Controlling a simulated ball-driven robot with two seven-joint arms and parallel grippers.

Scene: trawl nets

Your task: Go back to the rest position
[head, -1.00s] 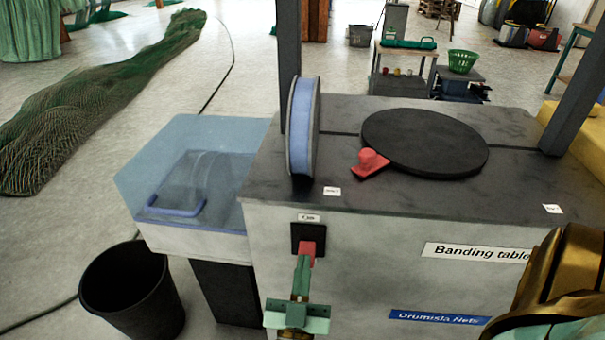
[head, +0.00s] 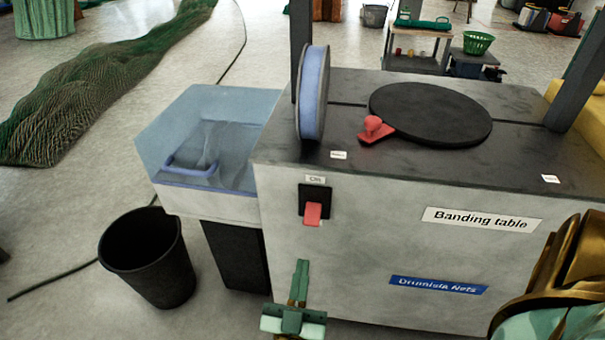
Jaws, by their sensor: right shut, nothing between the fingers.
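My right gripper (head: 301,268) is at the bottom centre of the head view, in front of the banding table's (head: 370,250) pale front panel. Its green fingers are together, pointing up, with nothing between them. They are below the red switch lever (head: 312,214) and apart from it in the picture. The lever sits in a black plate on the panel, under a small label. My left gripper is not in view.
The table's dark top carries a black disc (head: 430,113), a red knobbed piece (head: 373,128) and an upright blue-rimmed reel (head: 312,95). Left are a clear-sided bin (head: 180,115) and a black bucket (head: 148,258). Netting (head: 90,95) lies farther back on the floor.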

